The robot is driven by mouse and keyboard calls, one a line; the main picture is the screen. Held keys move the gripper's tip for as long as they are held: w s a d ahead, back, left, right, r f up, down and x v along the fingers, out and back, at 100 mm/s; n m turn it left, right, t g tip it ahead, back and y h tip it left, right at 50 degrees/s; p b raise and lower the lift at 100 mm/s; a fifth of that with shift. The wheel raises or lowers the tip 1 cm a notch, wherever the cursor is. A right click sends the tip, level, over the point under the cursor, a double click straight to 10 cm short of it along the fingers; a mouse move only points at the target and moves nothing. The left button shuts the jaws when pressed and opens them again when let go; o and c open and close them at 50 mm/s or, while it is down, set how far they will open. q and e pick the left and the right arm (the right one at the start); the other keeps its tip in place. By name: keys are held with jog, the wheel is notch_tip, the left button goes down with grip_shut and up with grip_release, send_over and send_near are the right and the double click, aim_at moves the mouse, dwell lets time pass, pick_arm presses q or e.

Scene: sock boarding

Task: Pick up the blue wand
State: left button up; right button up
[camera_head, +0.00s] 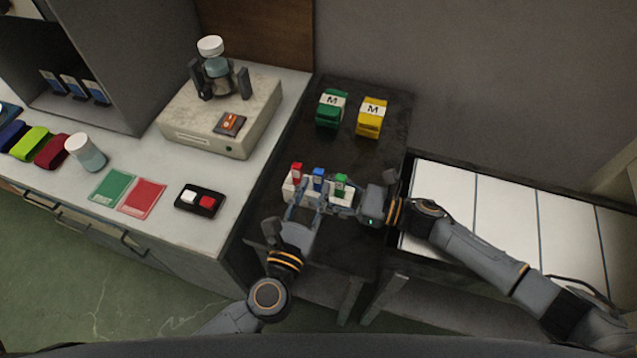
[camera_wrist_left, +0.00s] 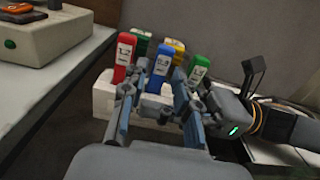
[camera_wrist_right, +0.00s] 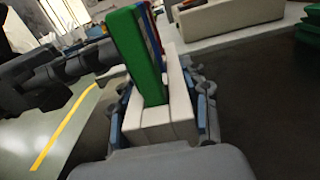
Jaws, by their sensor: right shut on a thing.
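The blue wand (camera_head: 318,178) stands upright in a white holder (camera_head: 288,188), between a red wand (camera_head: 296,172) and a green wand (camera_head: 341,184). In the left wrist view the blue wand (camera_wrist_left: 161,66) shows beyond my left fingers, with its lower part partly hidden. My left gripper (camera_head: 303,213) is open and empty in front of the holder. My right gripper (camera_head: 327,193) comes in from the right and is shut on the holder. In the right wrist view the white holder (camera_wrist_right: 158,128) sits between its fingers, and the green wand (camera_wrist_right: 139,52) largely hides the blue one.
A green block (camera_head: 331,109) and a yellow block (camera_head: 371,117) marked M stand behind on the dark table (camera_head: 285,125). The counter at the left carries a beige device (camera_head: 212,119), a jar (camera_head: 85,152) and a button box (camera_head: 200,201). A white-panelled surface (camera_head: 500,215) lies at the right.

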pick_arm(q)
jog(key=shift+x, duration=1.2)
grip_shut()
pick_arm(e)
jog(key=o, duration=1.4)
pick_arm(q)
notch_tip(320, 180, up, 10)
